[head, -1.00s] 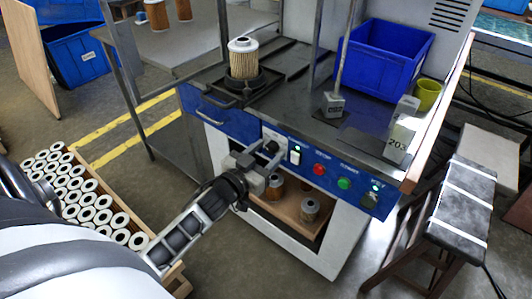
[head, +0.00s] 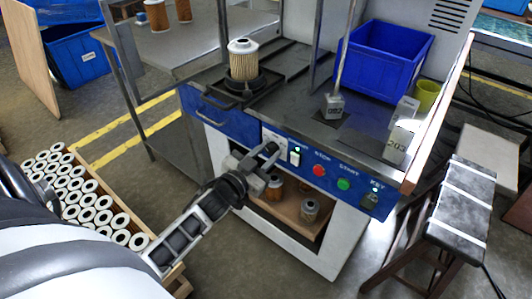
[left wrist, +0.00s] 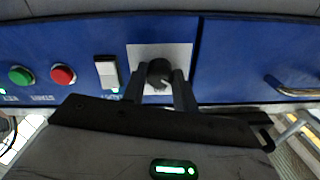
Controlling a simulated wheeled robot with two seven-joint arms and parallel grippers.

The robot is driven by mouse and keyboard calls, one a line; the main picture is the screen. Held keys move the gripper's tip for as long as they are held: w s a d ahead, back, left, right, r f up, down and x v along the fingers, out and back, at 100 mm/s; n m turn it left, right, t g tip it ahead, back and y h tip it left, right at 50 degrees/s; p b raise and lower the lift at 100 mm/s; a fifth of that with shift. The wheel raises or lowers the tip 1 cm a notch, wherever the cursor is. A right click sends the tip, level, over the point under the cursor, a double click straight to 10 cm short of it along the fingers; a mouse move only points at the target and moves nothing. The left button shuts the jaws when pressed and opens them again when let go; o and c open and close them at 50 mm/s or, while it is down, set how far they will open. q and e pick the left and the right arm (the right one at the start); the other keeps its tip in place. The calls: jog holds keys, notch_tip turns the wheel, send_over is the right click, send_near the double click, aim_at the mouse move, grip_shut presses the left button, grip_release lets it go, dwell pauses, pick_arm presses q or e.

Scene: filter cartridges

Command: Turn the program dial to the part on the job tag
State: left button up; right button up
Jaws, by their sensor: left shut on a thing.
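The program dial, a dark round knob, is on a light plate on the blue front panel, and it shows clearly in the left wrist view (left wrist: 159,72). My left gripper (left wrist: 164,80) is shut on the dial, one finger on each side. In the head view this gripper (head: 268,155) is at the panel and mostly hides the dial. The dial's markings are too small to read. A grey block (head: 398,144) marked 203 stands at the counter's right end; I cannot tell whether it is the job tag. My right gripper is not in view.
A white switch (head: 295,155), a red stop button (head: 319,170), a green start button (head: 344,184) and a key switch (head: 369,200) line the panel beside the dial. A filter cartridge (head: 243,60) stands on the counter above. A blue bin (head: 385,60) is behind.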

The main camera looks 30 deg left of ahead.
pick_arm(q)
jog(key=m, duration=0.6)
jog(key=shift+m, duration=0.3)
jog(key=m, duration=0.2)
jog(key=shift+m, duration=0.3)
jog(key=m, duration=0.3)
jog(key=shift+m+b, duration=0.4)
jog(key=m, duration=0.2)
jog(key=shift+m+b, duration=0.3)
jog(key=shift+b, duration=0.05)
jog(key=m, duration=0.2)
jog(key=shift+m+h+b, duration=0.3)
jog(key=shift+m+b, duration=0.1)
jog(key=m, duration=0.2)
jog(key=shift+m+b, duration=0.4)
jog(key=shift+m, duration=0.5)
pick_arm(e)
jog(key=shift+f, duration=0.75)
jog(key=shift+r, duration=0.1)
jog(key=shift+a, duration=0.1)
